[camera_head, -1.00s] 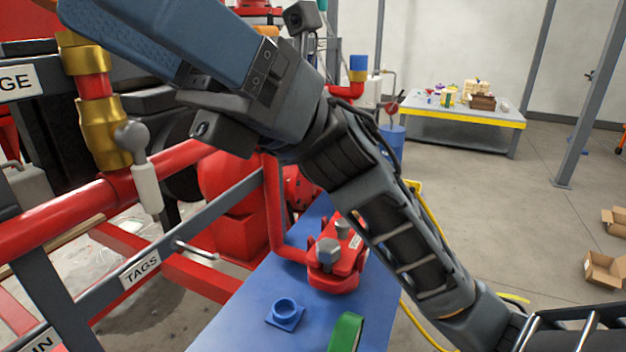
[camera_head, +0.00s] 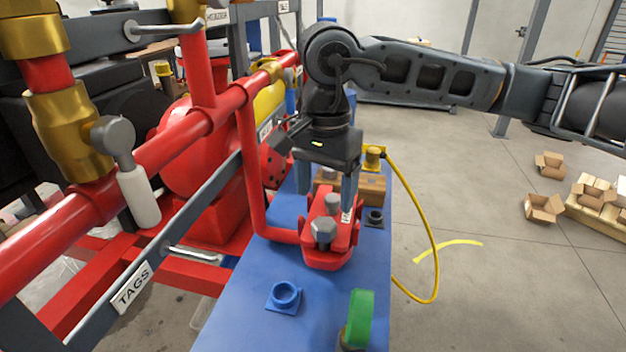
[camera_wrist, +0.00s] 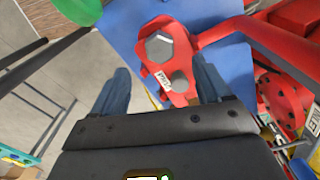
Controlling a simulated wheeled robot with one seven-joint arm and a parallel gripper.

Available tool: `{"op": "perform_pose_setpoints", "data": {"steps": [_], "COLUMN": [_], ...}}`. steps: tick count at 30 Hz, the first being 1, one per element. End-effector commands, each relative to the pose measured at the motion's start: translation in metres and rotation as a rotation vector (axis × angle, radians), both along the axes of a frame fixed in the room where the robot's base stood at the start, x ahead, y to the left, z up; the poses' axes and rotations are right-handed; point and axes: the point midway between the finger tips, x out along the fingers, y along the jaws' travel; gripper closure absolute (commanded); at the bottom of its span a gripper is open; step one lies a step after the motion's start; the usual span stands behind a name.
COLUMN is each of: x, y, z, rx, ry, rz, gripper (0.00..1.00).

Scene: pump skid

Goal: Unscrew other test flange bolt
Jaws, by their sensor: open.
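The red test flange (camera_head: 335,258) stands on the blue bench (camera_head: 235,325) at the end of a red pipe. Two grey hex bolts stick up from it: a near bolt (camera_head: 323,232) and a far bolt (camera_head: 332,203). The wrist view shows a larger hex head (camera_wrist: 159,47) and a smaller one (camera_wrist: 179,81) beside a white tag (camera_wrist: 162,82). My gripper (camera_head: 328,192) points down above the flange's far end, open and empty. In the wrist view its blue fingers (camera_wrist: 160,82) stand on either side of the flange, apart from the bolts.
A blue ring holder (camera_head: 285,295) and a green roll (camera_head: 358,318) sit at the bench's near end. A dark ring holder (camera_head: 375,217) is right of the flange. Red piping (camera_head: 170,150) runs along the left. A yellow hose (camera_head: 437,250) hangs off the right edge.

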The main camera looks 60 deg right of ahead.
Motion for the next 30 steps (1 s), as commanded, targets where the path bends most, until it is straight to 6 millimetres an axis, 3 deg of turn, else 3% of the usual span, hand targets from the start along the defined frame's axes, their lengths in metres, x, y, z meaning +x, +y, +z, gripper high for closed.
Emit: {"op": "perform_pose_setpoints", "data": {"steps": [15,28,30], "x": [0.000,0.000,0.000], "y": [0.001,0.002,0.002], "z": [-0.064,-0.076,-0.076], "rx": [0.006,0.004,0.004], "ry": [0.000,-0.001,-0.001], "rz": [-0.001,0.002,0.002], "gripper": [0.23,0.23,0.29]}}
